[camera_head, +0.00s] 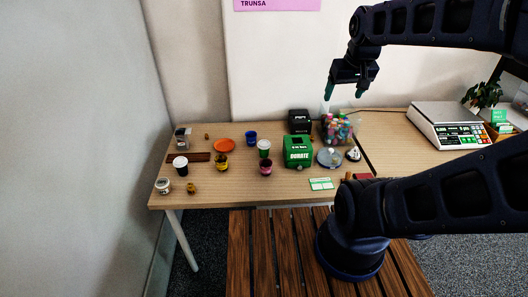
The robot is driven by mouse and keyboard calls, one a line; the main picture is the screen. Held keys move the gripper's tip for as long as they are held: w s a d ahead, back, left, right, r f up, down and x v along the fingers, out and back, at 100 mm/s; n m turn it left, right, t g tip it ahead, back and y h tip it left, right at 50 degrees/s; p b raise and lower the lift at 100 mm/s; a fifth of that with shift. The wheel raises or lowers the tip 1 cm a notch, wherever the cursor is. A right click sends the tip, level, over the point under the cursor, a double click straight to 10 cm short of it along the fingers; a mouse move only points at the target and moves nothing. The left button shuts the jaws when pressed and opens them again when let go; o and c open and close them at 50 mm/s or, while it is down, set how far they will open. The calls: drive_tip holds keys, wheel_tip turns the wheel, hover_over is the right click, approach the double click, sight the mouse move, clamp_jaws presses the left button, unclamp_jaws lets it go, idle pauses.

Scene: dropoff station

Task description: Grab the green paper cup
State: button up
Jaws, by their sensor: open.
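A green paper cup (264,150) with a white lid stands upright on the wooden table (215,192), left of a green box (298,154). My gripper (343,92) is open and empty, fingers pointing down. It is above the back right part of the table, up and to the right of the cup. Nothing visible hides the cup's upper part.
A jar of colourful pieces (338,130) stands below my gripper. A scale (450,125) is at right.

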drive_tip(key=w+a+f+n+g, duration=0.1)
drive_tip(key=w+a+f+n, duration=0.1)
drive_tip(key=w, duration=0.4)
drive_tip(key=w+a+f+n, duration=0.2)
drive_tip(key=w, duration=0.3)
drive_tip(key=n+g, duration=0.3)
drive_tip(key=n, duration=0.8)
hover_over(264, 142)
drive_tip(key=f, duration=2.8)
drive_tip(key=shift+d+f, duration=0.2)
drive_tip(key=shift+d, duration=0.15)
drive_tip(key=shift+a+f, duration=0.2)
drive_tip(key=shift+f, duration=0.35)
wheel_tip(264, 142, down, 5)
drive_tip(key=shift+f, duration=0.2)
drive_tip(key=shift+s+a+f, duration=0.1)
drive_tip(key=shift+f, duration=1.2)
drive_tip(key=shift+s+a+f, duration=0.1)
drive_tip(key=shift+f, duration=1.2)
drive_tip(key=c, duration=0.9)
